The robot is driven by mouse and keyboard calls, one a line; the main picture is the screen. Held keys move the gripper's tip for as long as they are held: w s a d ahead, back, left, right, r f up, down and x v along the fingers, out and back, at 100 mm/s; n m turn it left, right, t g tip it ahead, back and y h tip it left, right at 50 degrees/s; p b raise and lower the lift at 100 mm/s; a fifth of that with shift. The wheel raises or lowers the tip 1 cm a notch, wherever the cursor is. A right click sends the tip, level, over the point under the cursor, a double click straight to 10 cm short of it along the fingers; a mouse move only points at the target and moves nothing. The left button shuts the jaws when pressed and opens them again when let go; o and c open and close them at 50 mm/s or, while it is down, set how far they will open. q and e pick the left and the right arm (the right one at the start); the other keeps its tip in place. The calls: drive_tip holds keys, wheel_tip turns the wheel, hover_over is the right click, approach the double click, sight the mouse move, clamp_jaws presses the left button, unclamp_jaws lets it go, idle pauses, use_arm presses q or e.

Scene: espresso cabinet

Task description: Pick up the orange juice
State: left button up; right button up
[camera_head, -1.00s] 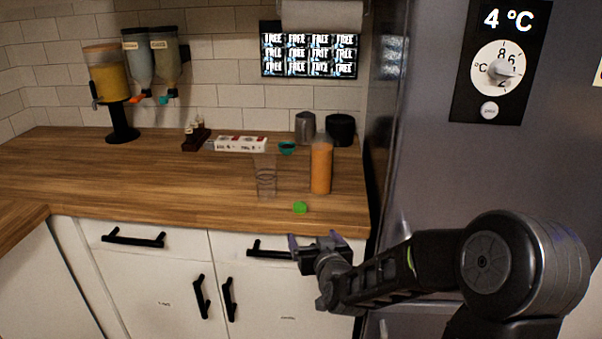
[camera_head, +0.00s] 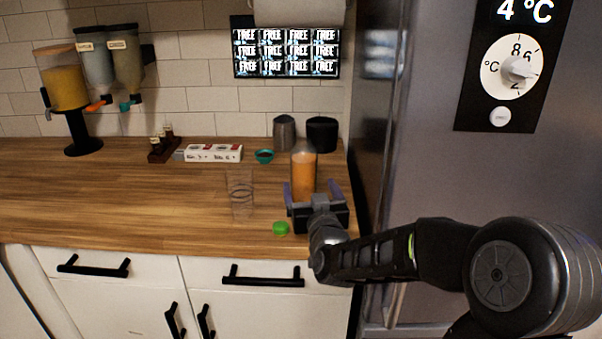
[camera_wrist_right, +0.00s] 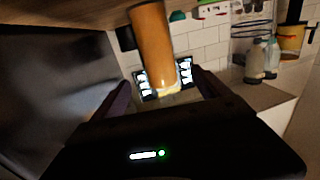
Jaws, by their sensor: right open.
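The orange juice (camera_head: 303,173) is a tall clear bottle filled with orange liquid, standing upright on the wooden counter near its right end. A green cap (camera_head: 281,228) lies on the counter to its left front. My right gripper (camera_head: 314,190) is open, its two purple fingers pointing toward the bottle from the front, low over the counter. In the right wrist view the orange juice (camera_wrist_right: 152,45) appears upside down, ahead of and between the open fingers (camera_wrist_right: 160,92). I cannot tell whether the fingers reach around it. My left gripper is not in view.
A clear empty glass (camera_head: 240,192) stands left of the bottle. Behind are a small teal bowl (camera_head: 264,156), a white box (camera_head: 213,153), a grey metal cup (camera_head: 284,133) and a black container (camera_head: 322,134). A fridge (camera_head: 440,150) borders the counter's right.

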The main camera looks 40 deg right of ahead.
sight(306, 175)
drive_tip(key=shift+x, duration=1.15)
drive_tip(key=shift+r, duration=0.1)
drive_tip(key=shift+p+x, duration=0.85)
drive_tip(key=shift+x, duration=1.75)
clamp_jaws()
drive_tip(key=shift+r, duration=0.15)
